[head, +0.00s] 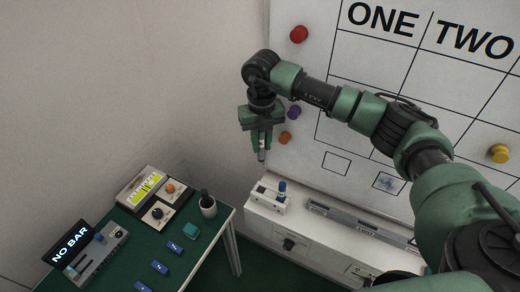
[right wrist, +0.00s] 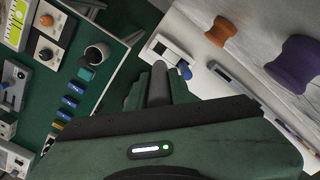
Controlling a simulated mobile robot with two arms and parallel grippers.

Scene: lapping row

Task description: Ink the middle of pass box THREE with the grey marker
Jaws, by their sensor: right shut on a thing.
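My right gripper (head: 261,148) is shut on the grey marker (head: 261,156), which points down in front of the board's left edge, clear of the surface. The grey marker also shows in the right wrist view (right wrist: 158,84). The whiteboard (head: 345,95) carries columns headed ONE and TWO. Below the grid are two small boxes, an empty one (head: 336,163) and one with blue-grey marks (head: 389,182). Box THREE cannot be seen; the board's right part is out of frame or behind my right arm. My left gripper is not in view.
A white holder (head: 264,200) with a blue marker (head: 282,189) stands on the white ledge (head: 262,222) beside a grey bar (head: 345,219). Red, purple, orange and yellow magnets sit on the board. A green table (head: 205,237) at left holds a cup (head: 208,206), blocks and control boxes.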

